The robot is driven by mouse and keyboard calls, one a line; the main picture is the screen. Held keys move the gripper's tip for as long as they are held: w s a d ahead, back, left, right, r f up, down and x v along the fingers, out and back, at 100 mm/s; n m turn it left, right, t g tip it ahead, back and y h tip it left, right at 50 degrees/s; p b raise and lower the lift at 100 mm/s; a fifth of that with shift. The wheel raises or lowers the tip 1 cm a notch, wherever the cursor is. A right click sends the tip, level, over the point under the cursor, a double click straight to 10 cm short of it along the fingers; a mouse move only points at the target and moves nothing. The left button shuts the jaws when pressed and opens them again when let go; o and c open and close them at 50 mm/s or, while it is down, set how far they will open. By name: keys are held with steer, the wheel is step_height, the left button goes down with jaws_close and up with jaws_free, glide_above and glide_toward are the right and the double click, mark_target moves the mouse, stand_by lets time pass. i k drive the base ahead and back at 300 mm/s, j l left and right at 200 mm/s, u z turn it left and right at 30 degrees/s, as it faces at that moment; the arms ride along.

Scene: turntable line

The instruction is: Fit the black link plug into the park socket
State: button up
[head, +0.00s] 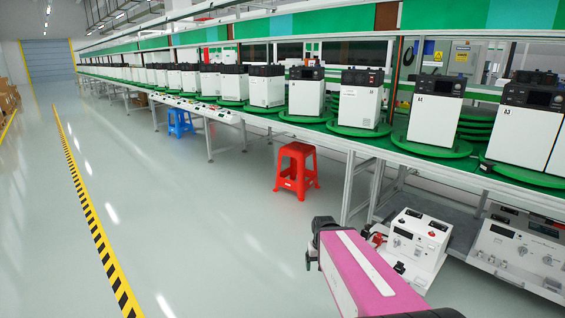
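My gripper (316,242) is small and dark at the far end of my pink arm, in the lower middle of the head view. It hangs over the floor, left of a white instrument box (424,232). Its fingers are partly hidden by the arm, so I cannot see whether they are open or hold anything. The box has a sloped panel with a small display and red and black parts on top and at its front edge. I cannot make out the black link plug or the park socket at this size.
A second instrument box (525,243) stands at the right. Behind runs a long green line (397,151) with white units on round green turntables. A red stool (296,170) and a blue stool (179,124) stand before it. The floor at left is clear, with a yellow-black stripe (92,220).

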mark_target(414, 228)
steer(key=i+l, duration=0.1)
steer(key=l, duration=0.9)
steer(key=i+l+u, duration=0.1)
steer(key=l, duration=1.9)
steer(key=i+u, duration=0.05)
steer(key=i, duration=0.05)
